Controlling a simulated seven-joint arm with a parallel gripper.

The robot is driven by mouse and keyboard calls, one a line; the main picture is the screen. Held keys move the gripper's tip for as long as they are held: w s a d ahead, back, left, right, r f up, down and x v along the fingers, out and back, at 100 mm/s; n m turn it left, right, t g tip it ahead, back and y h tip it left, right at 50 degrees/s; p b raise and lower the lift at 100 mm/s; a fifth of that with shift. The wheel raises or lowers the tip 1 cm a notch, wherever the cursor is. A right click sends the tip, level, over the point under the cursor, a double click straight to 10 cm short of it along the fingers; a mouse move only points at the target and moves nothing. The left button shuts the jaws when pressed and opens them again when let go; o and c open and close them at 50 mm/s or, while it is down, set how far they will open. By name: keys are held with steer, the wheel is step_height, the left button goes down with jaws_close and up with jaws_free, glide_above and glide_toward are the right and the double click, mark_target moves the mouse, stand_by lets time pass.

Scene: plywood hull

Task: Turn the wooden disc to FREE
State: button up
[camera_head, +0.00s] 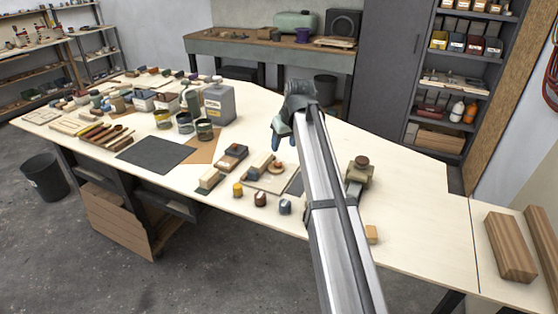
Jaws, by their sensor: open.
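A small round wooden piece (278,168), which may be the disc, sits on a pale wooden board (262,184) in the middle of the table. It is too small to read any FREE mark or tell which way it is turned. Another round brown top (362,160) sits on an olive-tan block to the right of my arm. My gripper (276,144) is open, with its bluish fingers pointing down. In the picture it is just above the board, apart from the small round piece. My arm hides part of the table to the right of the board.
Several small blocks and a yellow cylinder (238,189) stand near the table's front edge. A grey can (219,103), open tins and a dark mat (153,154) lie to the left. The table's right part is mostly clear.

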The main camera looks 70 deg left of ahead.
mark_target(278, 163)
steer(key=x, duration=1)
jaws_close()
stand_by(0.4)
